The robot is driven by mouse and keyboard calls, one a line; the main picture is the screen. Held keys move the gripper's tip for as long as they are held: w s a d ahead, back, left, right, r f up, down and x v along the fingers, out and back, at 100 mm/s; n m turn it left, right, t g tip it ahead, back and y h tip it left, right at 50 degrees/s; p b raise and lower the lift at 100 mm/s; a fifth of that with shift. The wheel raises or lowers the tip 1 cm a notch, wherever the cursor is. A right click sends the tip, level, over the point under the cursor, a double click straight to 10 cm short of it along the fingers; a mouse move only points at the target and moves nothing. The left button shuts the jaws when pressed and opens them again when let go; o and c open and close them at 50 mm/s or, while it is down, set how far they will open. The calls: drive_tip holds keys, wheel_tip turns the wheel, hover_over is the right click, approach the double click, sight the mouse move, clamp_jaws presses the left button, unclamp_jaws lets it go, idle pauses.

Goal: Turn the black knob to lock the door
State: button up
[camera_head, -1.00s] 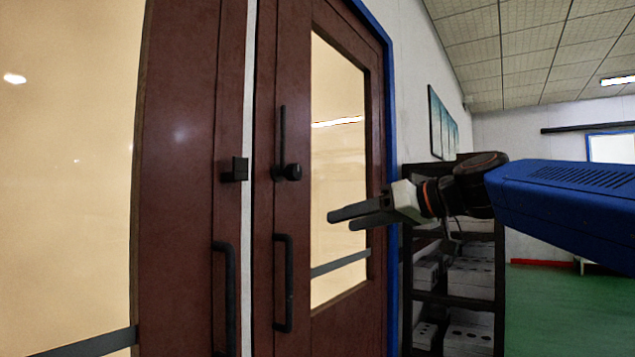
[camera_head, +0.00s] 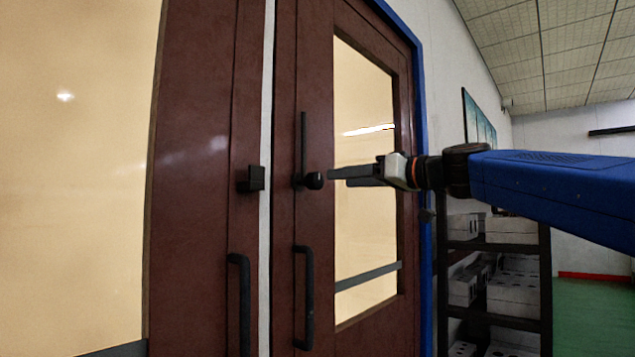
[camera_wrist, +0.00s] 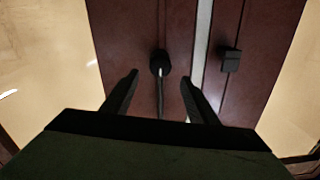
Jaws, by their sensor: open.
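I see no contact with the knob. A black latch block (camera_head: 250,179) is on the left leaf, across the pale gap between the leaves.
Black pull handles hang below on the left leaf (camera_head: 239,300) and right leaf (camera_head: 304,297). A dark shelf (camera_head: 497,310) with grey boxes stands right of the blue door frame (camera_head: 424,230). Green floor (camera_head: 590,320) shows clear at the right.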

sight(319, 180)
drive_tip(key=x, duration=0.9)
drive_tip(key=shift+w+a, duration=0.15)
drive_tip(key=shift+a, duration=0.1)
clamp_jaws()
